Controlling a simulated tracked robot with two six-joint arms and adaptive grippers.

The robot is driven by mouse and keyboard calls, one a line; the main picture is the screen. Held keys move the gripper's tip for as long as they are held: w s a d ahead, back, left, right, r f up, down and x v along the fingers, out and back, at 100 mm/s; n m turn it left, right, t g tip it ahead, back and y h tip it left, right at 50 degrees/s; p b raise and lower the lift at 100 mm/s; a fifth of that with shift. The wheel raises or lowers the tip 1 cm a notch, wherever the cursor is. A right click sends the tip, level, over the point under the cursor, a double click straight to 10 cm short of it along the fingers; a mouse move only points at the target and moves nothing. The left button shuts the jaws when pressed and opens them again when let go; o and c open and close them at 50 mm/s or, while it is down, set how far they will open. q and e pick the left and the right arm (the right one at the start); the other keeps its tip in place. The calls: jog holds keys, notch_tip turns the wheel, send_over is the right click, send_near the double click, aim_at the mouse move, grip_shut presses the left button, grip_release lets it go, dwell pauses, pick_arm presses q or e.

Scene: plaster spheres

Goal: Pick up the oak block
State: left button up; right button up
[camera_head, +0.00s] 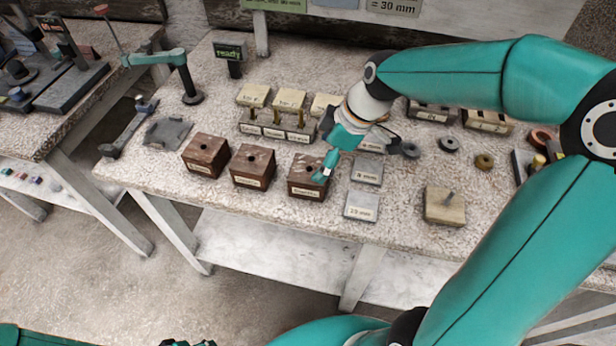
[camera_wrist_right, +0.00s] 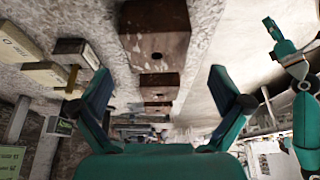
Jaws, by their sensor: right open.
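Three brown wooden blocks with a hole on top and small front labels stand in a row: a left block (camera_head: 205,155), a middle block (camera_head: 252,166) and a right block (camera_head: 306,180). I cannot read the labels surely, so I cannot tell which is oak. My right gripper (camera_head: 331,152) is open and empty by the right block, one fingertip overlapping its right edge in the head view. In the right wrist view the gripper (camera_wrist_right: 162,76) has its fingers spread; the nearest block (camera_wrist_right: 155,38) lies ahead, above the gap between them. My left gripper (camera_head: 188,343) barely shows at the bottom edge.
Behind the blocks is a rack (camera_head: 276,131) with pale labelled blocks on brass posts. A teal stand (camera_head: 187,80) and a ready sign (camera_head: 229,52) stand further back.

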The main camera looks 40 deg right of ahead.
aim_at(309, 173)
jog(key=shift+p+x, duration=0.45)
jog(key=shift+x, duration=3.45)
jog(key=shift+w+d, duration=0.1)
jog(key=shift+w, duration=0.1)
jog(key=c, duration=1.2)
jog(key=shift+c, duration=0.2)
jog(key=shift+r, duration=0.15)
